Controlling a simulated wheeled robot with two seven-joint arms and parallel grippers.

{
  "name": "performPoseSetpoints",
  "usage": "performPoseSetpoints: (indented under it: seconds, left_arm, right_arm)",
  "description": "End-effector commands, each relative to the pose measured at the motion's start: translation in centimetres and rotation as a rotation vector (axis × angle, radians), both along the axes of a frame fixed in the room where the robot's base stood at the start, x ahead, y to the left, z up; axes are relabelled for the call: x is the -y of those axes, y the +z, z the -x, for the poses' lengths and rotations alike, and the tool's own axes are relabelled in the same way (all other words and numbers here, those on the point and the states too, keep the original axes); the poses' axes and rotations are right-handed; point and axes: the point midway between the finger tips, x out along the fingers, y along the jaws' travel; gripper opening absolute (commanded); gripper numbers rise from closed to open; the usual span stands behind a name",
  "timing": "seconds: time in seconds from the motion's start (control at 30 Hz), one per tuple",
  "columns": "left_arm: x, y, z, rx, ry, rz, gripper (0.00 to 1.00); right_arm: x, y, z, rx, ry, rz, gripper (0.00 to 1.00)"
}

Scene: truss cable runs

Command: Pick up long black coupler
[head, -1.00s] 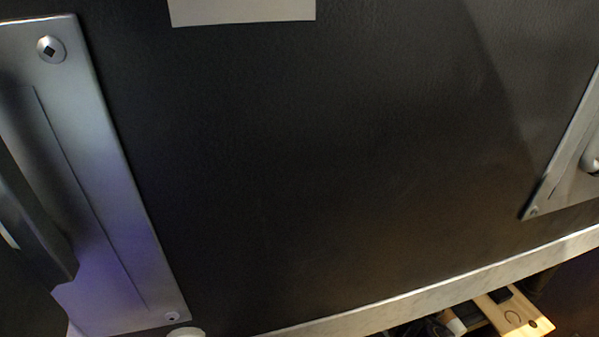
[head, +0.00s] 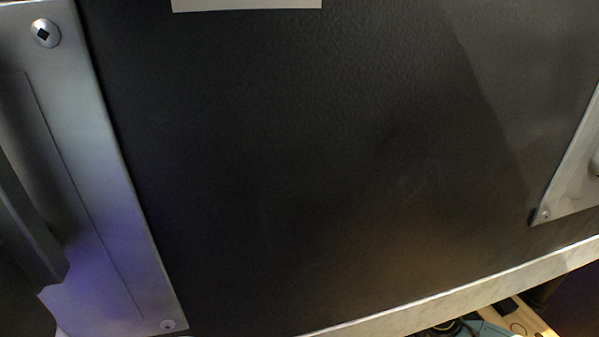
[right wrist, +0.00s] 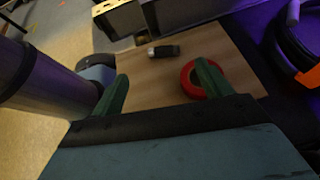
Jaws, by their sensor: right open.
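In the right wrist view, a short dark cylinder with a pale end (right wrist: 163,50) lies on its side on a wooden board (right wrist: 146,76). It may be the long black coupler, but it is too small to be sure. My right gripper (right wrist: 160,76) is open, its two green fingers reaching over the board. The cylinder lies beyond the fingertips, between them in the picture, with nothing held. The head view does not clearly show the coupler. My left gripper is not in view.
A red ring-shaped roll (right wrist: 197,79) lies partly behind the right finger. Grey metal parts (right wrist: 122,17) stand behind the board. Black loops with an orange piece (right wrist: 308,76) are at right. A dark panel (head: 300,170) with a pale edge (head: 440,300) fills the head view.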

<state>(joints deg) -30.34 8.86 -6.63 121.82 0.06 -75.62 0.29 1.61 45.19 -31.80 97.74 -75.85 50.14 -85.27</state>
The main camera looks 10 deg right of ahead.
Motion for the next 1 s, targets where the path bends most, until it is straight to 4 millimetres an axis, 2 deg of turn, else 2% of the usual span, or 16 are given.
performPoseSetpoints:
  seconds: [0.1, 0.37, 0.6, 0.93, 1.0]
  left_arm:
    - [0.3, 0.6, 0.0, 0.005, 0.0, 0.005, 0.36]
    - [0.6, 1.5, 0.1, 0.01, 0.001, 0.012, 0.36]
    - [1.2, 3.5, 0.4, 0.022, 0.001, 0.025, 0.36]
    - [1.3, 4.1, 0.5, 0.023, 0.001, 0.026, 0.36]
    - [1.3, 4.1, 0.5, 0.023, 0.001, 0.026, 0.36]
  right_arm:
    - [-1.7, -1.1, -0.3, 0.0, -0.001, -0.003, 0.78]
    - [-3.5, -1.9, -0.8, 0.0, -0.003, -0.004, 0.78]
    - [-6.6, -3.4, -1.5, -0.001, -0.003, -0.004, 0.78]
    - [-7.3, -3.7, -1.6, -0.001, -0.003, -0.001, 0.78]
    - [-7.3, -3.7, -1.6, -0.001, -0.003, -0.001, 0.7]
